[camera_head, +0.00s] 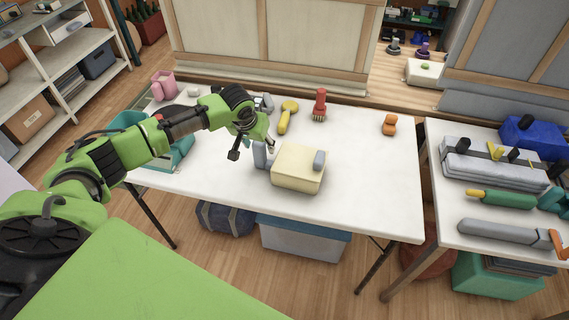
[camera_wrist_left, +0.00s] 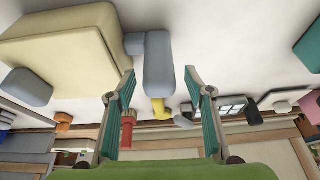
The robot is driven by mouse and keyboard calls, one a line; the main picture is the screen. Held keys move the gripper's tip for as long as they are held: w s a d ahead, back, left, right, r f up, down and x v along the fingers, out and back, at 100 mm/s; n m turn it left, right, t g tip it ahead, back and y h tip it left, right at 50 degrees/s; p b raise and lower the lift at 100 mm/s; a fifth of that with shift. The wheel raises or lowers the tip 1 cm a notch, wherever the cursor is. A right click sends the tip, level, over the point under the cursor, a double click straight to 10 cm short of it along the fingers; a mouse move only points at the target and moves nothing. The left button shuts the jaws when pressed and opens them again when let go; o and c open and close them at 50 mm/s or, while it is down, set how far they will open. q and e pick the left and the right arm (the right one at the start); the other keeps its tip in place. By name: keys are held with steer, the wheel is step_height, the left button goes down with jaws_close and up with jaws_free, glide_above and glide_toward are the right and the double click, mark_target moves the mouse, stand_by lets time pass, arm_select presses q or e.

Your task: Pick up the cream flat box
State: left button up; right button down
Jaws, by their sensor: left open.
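The cream flat box (camera_head: 298,168) lies on the white table, near its front edge. It also shows at the upper left of the left wrist view (camera_wrist_left: 62,48). My left gripper (camera_head: 252,150) is open and empty, just left of the box in the head view. In the left wrist view its two teal-padded fingers (camera_wrist_left: 160,72) stand wide apart, and the box lies outside them to the left. A grey block-like object (camera_wrist_left: 158,62) shows between the fingertips, beside the box; I cannot tell whether it touches it. My right gripper is not in view.
A small grey-blue piece (camera_head: 319,161) sits against the box's right side. A yellow tool (camera_head: 286,117), a red brush (camera_head: 319,105) and an orange object (camera_head: 389,124) lie further back. The table's right part is clear. A second table (camera_head: 437,150) with tools stands at right.

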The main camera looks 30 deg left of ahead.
arm_select(q)
steer(key=shift+f, duration=0.15)
jaws_close()
steer(key=shift+w, duration=0.1)
steer(key=shift+r, duration=0.25)
